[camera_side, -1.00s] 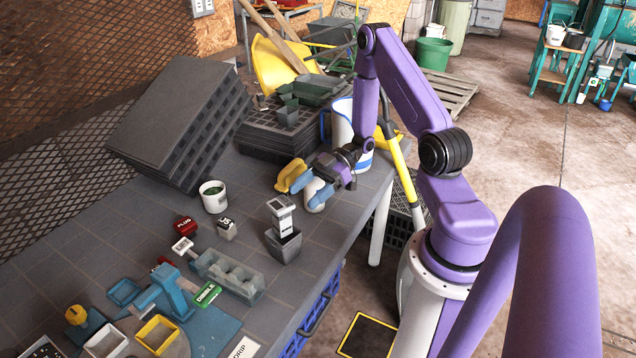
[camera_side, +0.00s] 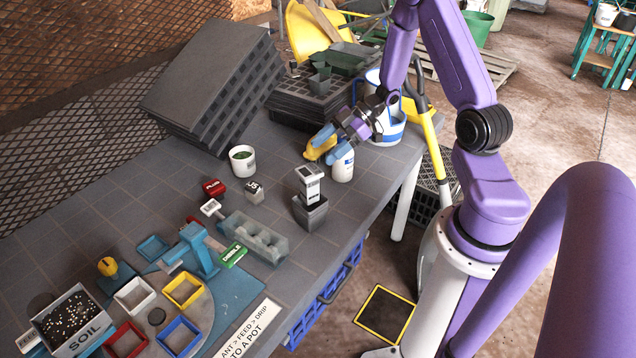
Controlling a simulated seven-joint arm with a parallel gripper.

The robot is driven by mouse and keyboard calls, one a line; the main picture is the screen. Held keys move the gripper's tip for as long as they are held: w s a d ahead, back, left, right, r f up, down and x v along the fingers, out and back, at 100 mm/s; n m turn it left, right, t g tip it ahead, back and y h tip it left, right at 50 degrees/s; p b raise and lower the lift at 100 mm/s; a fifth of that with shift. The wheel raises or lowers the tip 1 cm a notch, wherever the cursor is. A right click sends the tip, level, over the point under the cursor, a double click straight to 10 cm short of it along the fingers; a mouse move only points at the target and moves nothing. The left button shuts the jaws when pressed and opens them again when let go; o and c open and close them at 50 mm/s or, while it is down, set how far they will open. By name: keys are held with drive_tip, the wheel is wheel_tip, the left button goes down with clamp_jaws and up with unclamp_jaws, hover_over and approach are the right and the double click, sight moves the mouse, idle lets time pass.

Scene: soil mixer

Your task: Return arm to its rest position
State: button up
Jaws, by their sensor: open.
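My gripper (camera_side: 331,145) is over the far right part of the grey workbench (camera_side: 110,215). Its two blue fingertips are apart and nothing shows held between them. A white bottle (camera_side: 343,168) stands on the bench just below the nearer fingertip. A yellow object (camera_side: 318,150) is partly hidden by the farther fingertip. I cannot tell whether the fingers touch either one. My purple arm is bent, with its elbow cut off by the top edge of the picture.
A white-and-blue jug (camera_side: 388,125) and a yellow-handled tool (camera_side: 432,145) are close behind the gripper. Stacked black trays (camera_side: 215,85) lean at the back left. A pot with a labelled block (camera_side: 310,210) stands nearer. Small frames and a soil box (camera_side: 72,318) fill the front left.

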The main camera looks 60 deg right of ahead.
drive_tip(key=w+a+r+h, duration=0.4)
drive_tip(key=w+a+h, duration=0.1)
drive_tip(key=a, duration=0.1)
drive_tip(key=s+a+r+m+h, duration=0.1)
drive_tip(key=s+a+r+h, duration=0.1)
drive_tip(key=s+a+r, duration=0.3)
drive_tip(key=s+a+r+g+h, duration=0.1)
drive_tip(key=s+a+r+g, duration=0.1)
drive_tip(key=s, duration=1)
drive_tip(key=s+a+r+n+g+h, duration=0.1)
drive_tip(key=s+a+r+g, duration=0.1)
drive_tip(key=s, duration=1)
drive_tip(key=shift+a+r+g, duration=0.25)
drive_tip(key=shift+a+g, duration=0.45)
drive_tip(key=shift+a, duration=0.4)
